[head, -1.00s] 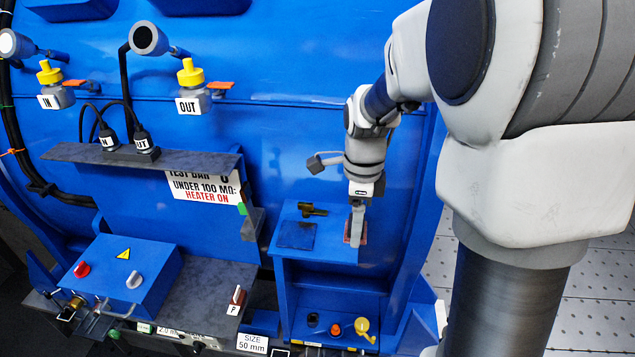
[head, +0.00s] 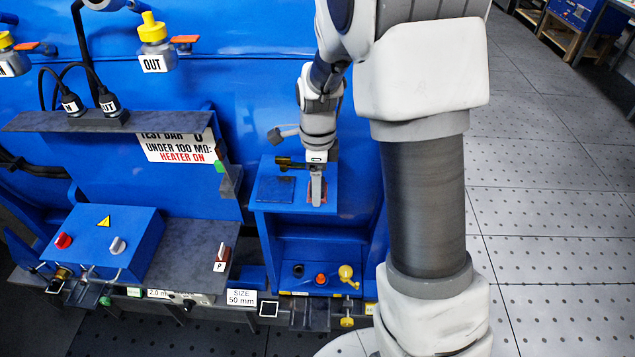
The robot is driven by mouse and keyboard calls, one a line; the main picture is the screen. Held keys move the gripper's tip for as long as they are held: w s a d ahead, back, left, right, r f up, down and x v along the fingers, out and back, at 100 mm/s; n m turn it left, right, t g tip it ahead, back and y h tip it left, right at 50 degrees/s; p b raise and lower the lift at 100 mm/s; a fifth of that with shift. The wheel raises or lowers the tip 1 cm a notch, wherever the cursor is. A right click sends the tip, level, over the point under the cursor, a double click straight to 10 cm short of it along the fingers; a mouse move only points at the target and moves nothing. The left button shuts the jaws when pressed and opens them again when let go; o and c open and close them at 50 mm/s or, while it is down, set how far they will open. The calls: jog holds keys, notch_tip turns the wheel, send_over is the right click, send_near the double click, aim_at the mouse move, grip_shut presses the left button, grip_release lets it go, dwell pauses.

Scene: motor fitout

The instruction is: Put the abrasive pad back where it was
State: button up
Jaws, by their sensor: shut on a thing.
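My gripper (head: 317,196) points down at the right part of the top of a small blue stand (head: 292,205). It is shut on a reddish-brown pad (head: 310,195), which shows as a thin edge beside the fingers. The fingers hide most of the pad, and I cannot tell whether it touches the stand top. A dark, flat square (head: 275,189) lies on the stand top, left of my gripper.
A lower shelf holds a red-orange knob (head: 320,279) and a yellow piece (head: 347,272). A blue switch box (head: 110,243) stands left. Tiled floor is clear at right.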

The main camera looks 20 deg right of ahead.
jog(key=shift+f, duration=0.2)
jog(key=o, duration=1.4)
jog(key=shift+r, duration=0.1)
notch_tip(320, 180, up, 12)
jog(key=s+r+n+t, duration=0.2)
jog(key=s+r+n, duration=0.2)
jog(key=s+n, duration=0.6)
jog(key=s+r+n+t, duration=0.3)
jog(key=s+r+n, duration=0.1)
jog(key=s+n, duration=0.6)
jog(key=shift+s+n+t, duration=0.25)
jog(key=shift+n+t, duration=0.05)
jog(key=shift+n, duration=0.5)
